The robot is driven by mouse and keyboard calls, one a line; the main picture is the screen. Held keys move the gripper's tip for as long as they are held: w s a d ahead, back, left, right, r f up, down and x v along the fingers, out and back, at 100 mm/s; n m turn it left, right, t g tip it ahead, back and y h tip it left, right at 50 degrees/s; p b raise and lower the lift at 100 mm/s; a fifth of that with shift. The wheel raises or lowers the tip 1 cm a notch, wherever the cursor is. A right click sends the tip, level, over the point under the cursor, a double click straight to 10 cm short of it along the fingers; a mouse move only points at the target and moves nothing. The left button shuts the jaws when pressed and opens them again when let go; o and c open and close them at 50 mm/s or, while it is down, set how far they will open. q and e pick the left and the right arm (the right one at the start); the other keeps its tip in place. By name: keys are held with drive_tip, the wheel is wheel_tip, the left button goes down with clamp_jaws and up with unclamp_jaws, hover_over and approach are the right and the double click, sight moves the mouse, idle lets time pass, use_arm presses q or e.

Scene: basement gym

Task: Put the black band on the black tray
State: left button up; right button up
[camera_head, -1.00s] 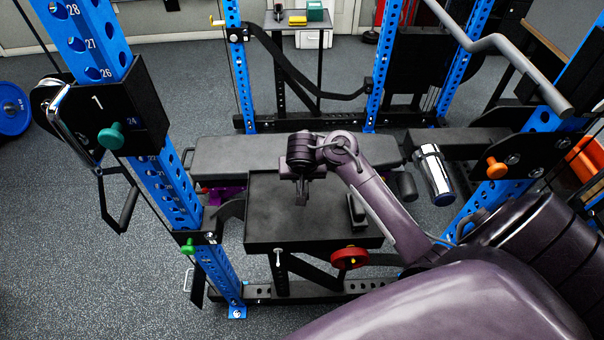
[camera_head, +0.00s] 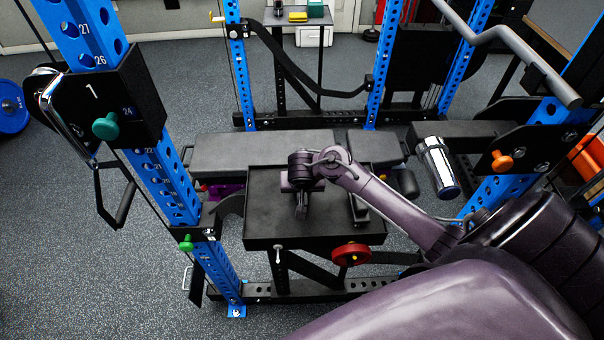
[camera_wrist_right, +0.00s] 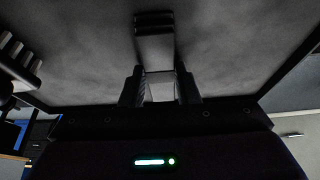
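The black tray (camera_head: 262,228) is a flat, square, rimmed top in the middle of the head view. My right gripper (camera_head: 302,190) points down over its middle. In the right wrist view the fingers (camera_wrist_right: 160,88) stand apart, with a grey-lit face of the black band (camera_wrist_right: 154,42) filling the gap between them. The band reaches forward past the fingertips, with the tray surface (camera_wrist_right: 80,60) behind it. In the head view the band (camera_head: 301,208) shows as a small dark shape under the gripper, low over the tray; contact with the tray cannot be told. My left gripper is out of view.
A dark upright object (camera_head: 358,208) stands at the tray's right side. A grey bench (camera_head: 250,153) lies behind the tray. Blue rack posts (camera_head: 165,185) stand left and right, and a red disc (camera_head: 351,254) sits at the tray's front. The tray's left part is clear.

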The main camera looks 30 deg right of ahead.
drive_tip(key=o, duration=0.4)
drive_tip(key=shift+o, duration=0.2)
drive_tip(key=shift+r, duration=0.25)
drive_tip(key=p+v, duration=0.3)
drive_tip(key=v, duration=0.8)
drive_tip(key=shift+r, duration=0.4)
drive_tip(key=shift+s+a, duration=0.1)
